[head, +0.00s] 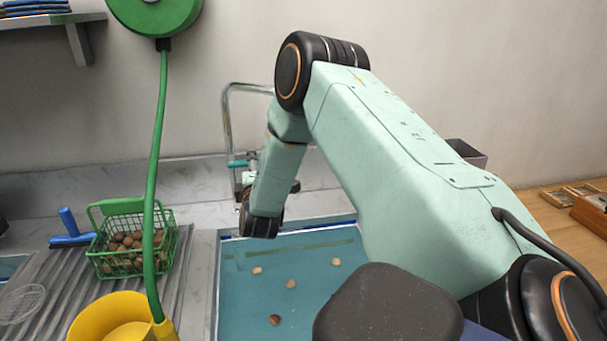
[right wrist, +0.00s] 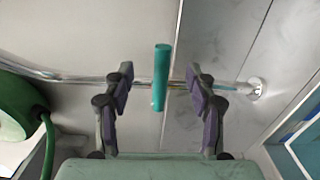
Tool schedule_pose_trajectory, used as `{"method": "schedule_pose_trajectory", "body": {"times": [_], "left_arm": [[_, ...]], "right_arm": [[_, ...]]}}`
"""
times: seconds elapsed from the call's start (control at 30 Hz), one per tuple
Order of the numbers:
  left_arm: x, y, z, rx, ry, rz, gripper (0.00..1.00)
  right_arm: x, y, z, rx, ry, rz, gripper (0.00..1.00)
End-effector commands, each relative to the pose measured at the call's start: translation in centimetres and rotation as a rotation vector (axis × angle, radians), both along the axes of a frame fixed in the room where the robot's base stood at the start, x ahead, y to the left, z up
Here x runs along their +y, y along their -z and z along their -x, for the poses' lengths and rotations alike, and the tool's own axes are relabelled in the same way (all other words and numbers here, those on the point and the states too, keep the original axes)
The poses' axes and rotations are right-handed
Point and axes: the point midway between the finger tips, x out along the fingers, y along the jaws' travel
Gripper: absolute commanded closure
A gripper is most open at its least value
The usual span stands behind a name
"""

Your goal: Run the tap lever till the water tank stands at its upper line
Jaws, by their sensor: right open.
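The tap (head: 228,112) is a chrome pipe with a bent spout behind the tank. Its teal lever (head: 238,163) shows at the left of my right arm. In the right wrist view the lever (right wrist: 161,70) stands between the two fingers of my right gripper (right wrist: 160,88), which is open, with a gap on each side. In the head view my arm hides most of that gripper. The water tank (head: 217,290) holds teal water with several chestnuts in it. A darker green strip (head: 300,252) runs near its far side; I cannot tell which line it is. My left gripper is not in view.
A green basket (head: 108,262) of chestnuts stands on the ribbed drainer, with a blue-handled tool (head: 68,228) beside it. A yellow container (head: 110,312) is in front. A green hose (head: 157,150) hangs from a reel (head: 155,14). A wooden counter (head: 545,215) lies at right.

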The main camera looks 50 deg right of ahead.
Motion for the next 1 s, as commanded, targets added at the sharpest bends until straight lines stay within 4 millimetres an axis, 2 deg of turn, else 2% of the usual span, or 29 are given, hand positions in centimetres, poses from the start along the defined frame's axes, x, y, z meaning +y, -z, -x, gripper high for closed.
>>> {"method": "schedule_pose_trajectory", "body": {"times": [0.1,0.6,1.0], "left_arm": [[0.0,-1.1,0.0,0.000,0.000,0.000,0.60],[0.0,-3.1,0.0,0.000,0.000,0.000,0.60],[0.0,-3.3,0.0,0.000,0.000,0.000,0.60]], "right_arm": [[0.9,-0.3,1.0,0.003,-0.001,0.000,0.43],[4.1,-0.2,4.9,0.002,-0.001,0.001,0.43],[4.6,-0.1,5.6,-0.001,0.000,0.000,0.43]]}}
